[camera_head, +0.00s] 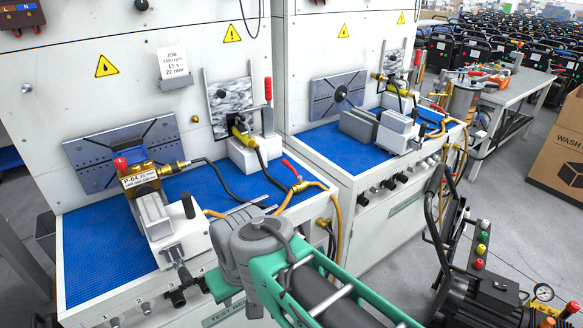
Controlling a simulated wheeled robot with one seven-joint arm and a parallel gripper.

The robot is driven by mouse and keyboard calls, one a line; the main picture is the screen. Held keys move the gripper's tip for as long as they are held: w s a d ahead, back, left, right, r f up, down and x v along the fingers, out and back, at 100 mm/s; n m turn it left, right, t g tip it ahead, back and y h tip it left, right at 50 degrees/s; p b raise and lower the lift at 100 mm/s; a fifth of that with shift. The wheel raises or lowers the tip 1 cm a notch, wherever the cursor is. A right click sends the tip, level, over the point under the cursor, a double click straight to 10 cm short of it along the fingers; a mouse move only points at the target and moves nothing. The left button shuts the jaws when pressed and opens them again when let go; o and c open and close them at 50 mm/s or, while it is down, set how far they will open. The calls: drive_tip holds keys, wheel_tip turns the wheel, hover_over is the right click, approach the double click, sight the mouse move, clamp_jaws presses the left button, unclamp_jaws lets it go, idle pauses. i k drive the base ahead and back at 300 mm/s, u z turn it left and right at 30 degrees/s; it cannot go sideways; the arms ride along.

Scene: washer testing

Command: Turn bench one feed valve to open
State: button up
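The bench one feed valve (299,186) appears to be the brass valve at the right edge of the nearer blue-topped bench (100,245). Its red lever (291,168) slants up and to the left, and a yellow hose (336,203) runs from it down the bench side. My arm, with a grey wrist and green link, reaches in from the bottom right. My gripper (247,209) is mostly hidden beyond the wrist, below and left of the valve. Its fingers cannot be made out clearly, and it appears apart from the lever.
A brass pump (142,178) with a red knob sits in a vise (165,225) at left. A second bench (325,145) stands to the right, with a similar red lever (436,107). A black machine (475,290) stands at lower right, beside open floor.

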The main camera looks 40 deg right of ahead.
sight(284, 162)
drive_tip(key=k, duration=1.3)
drive_tip(key=z, duration=0.6)
drive_tip(key=i, duration=0.6)
drive_tip(key=z, duration=0.5)
drive_tip(key=i, duration=0.85)
drive_tip(key=u, duration=1)
drive_tip(key=i, duration=0.5)
drive_tip(key=u, duration=0.65)
